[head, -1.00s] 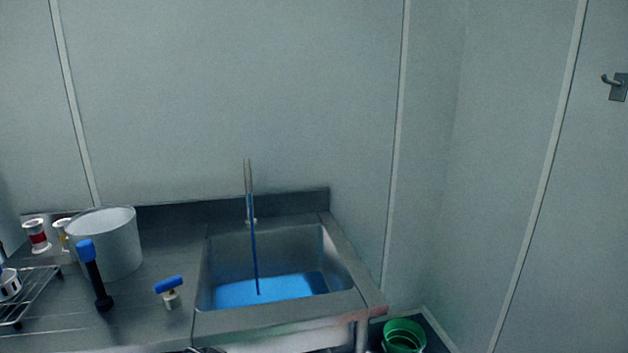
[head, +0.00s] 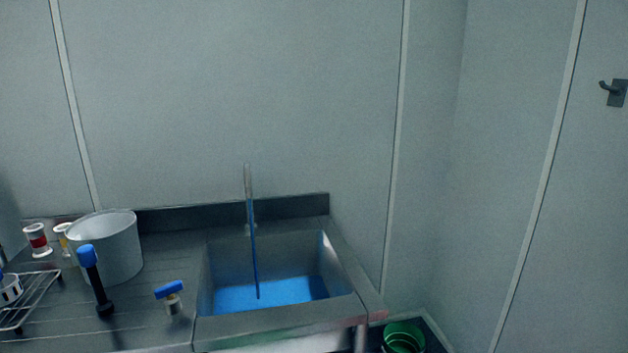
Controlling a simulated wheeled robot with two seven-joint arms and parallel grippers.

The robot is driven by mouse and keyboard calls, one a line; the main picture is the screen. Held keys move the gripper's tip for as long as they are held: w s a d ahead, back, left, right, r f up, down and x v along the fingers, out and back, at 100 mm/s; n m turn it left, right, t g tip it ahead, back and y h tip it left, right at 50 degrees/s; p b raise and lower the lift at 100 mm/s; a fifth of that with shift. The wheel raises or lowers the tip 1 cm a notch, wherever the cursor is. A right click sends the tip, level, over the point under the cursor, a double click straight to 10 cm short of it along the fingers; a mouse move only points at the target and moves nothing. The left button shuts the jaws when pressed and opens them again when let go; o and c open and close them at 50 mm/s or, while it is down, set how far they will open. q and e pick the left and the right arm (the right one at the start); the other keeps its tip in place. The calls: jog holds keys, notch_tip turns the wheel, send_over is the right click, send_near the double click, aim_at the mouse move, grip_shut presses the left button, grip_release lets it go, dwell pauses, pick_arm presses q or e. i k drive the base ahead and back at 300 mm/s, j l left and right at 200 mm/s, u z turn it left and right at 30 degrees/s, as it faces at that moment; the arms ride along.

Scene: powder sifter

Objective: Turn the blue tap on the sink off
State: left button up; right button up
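The blue tap handle (head: 169,289) sits on a short pale valve body on the counter, left of the sink (head: 335,309). A thin faucet spout (head: 248,183) stands at the back of the sink. A blue stream (head: 255,262) runs from it down into blue liquid (head: 270,294) in the basin. Neither of my grippers shows in the head view.
A white bucket (head: 112,250) and a black, blue-topped tool (head: 95,280) stand on the counter left of the tap. A wire rack (head: 35,296) and small jars (head: 37,240) are at the far left. A green bucket (head: 404,338) is below, right of the sink.

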aim_at(167, 290)
jog(key=k+j, duration=0.15)
jog(key=j, duration=0.2)
jog(key=k+j, duration=0.1)
jog(key=j, duration=0.25)
jog(key=k+j, duration=0.15)
jog(key=j, duration=0.2)
jog(key=k+j+z, duration=0.1)
jog(key=j, duration=0.3)
jog(key=k, duration=0.05)
